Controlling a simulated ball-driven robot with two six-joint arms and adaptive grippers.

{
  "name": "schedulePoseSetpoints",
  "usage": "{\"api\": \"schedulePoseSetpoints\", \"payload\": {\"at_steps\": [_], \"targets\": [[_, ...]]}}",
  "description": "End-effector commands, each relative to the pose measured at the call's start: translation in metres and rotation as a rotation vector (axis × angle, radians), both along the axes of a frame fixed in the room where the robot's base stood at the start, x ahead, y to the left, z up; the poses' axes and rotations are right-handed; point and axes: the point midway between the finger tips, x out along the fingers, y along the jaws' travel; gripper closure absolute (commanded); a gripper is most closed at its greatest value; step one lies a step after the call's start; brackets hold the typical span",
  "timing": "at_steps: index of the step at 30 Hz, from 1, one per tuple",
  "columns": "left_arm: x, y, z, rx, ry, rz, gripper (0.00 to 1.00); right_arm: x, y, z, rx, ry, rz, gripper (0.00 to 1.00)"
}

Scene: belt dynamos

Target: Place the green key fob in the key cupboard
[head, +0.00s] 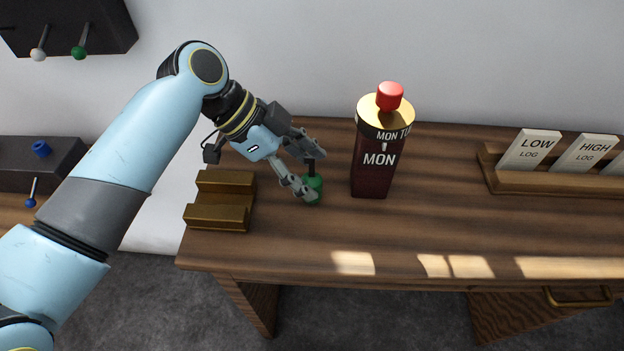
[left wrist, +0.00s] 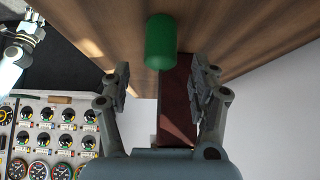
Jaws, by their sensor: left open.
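A green cylinder with a dark stem on top, which looks like the green key fob (head: 314,186), stands on the wooden desk (head: 300,245). It also shows in the left wrist view (left wrist: 160,43), just beyond the fingertips and roughly centred between them. My left gripper (head: 308,172) is open and empty, with its fingers close to the fob; the lower finger partly covers it in the head view. In the left wrist view the open jaws (left wrist: 161,80) show apart. I cannot make out a key cupboard for certain.
A dark red day tower (head: 373,165) with a red knob stands right of the fob. A stepped brass holder (head: 222,200) is to its left. A card rack (head: 540,180) is at far right. Dark boxes with levers (head: 65,22) are at left. The desk's front middle is clear.

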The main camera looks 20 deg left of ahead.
Motion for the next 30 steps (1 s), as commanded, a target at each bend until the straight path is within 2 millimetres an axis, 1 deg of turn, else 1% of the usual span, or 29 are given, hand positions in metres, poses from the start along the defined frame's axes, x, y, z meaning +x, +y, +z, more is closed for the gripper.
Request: {"api": "schedulePoseSetpoints", "payload": {"at_steps": [1, 4, 11, 25, 30], "targets": [[0.0016, -0.0052, -0.0039, -0.003, 0.000, 0.001, 0.39, 0.0001, 0.0001, 0.0015, 0.000, 0.000, 0.000, 0.71], [0.0025, -0.0091, -0.0104, -0.001, 0.000, 0.000, 0.39, 0.0000, 0.0004, 0.0020, 0.000, 0.000, 0.000, 0.71], [0.0028, -0.0095, -0.0120, 0.000, -0.001, 0.000, 0.39, 0.0000, 0.0003, 0.0016, 0.000, 0.000, 0.000, 0.71], [0.0026, -0.0092, -0.0118, -0.001, -0.002, 0.000, 1.00, 0.0001, 0.0004, 0.0016, 0.001, 0.000, 0.000, 0.71], [0.0027, -0.0092, -0.0115, -0.001, -0.002, 0.000, 1.00, 0.0001, 0.0004, 0.0016, 0.001, 0.000, 0.000, 0.71]]}}
